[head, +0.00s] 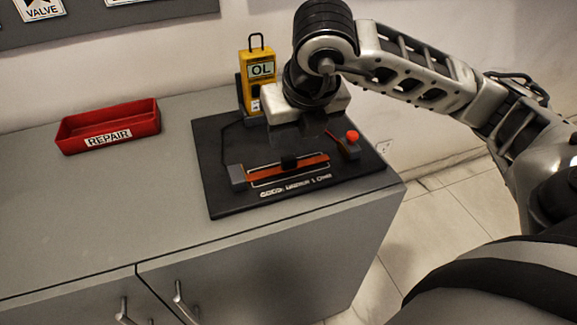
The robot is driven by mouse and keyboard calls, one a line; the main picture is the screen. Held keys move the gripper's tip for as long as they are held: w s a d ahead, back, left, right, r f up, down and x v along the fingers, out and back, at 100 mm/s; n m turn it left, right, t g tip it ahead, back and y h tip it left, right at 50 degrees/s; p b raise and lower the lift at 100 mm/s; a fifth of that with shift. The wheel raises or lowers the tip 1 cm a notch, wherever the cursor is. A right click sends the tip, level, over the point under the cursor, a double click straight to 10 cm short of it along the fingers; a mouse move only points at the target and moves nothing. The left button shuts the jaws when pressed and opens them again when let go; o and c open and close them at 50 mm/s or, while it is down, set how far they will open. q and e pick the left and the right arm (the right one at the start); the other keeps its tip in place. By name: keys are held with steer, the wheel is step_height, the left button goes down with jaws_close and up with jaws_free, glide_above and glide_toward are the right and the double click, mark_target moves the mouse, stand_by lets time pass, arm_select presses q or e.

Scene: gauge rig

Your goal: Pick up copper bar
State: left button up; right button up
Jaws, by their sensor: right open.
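My left gripper is not in view.
A yellow meter (259,70) reading "OL" stands at the board's back edge, close to my right gripper. A red tray (108,125) marked "REPAIR" is at the back left. The grey cabinet top (100,215) is clear at the front left.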

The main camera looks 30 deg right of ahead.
mark_target(289, 157)
steer(key=x, duration=0.7)
steer(key=shift+s+f, duration=0.15)
steer(key=shift+f, duration=0.15)
steer(key=shift+a, duration=0.1)
steer(key=shift+c, duration=0.3)
jaws_close()
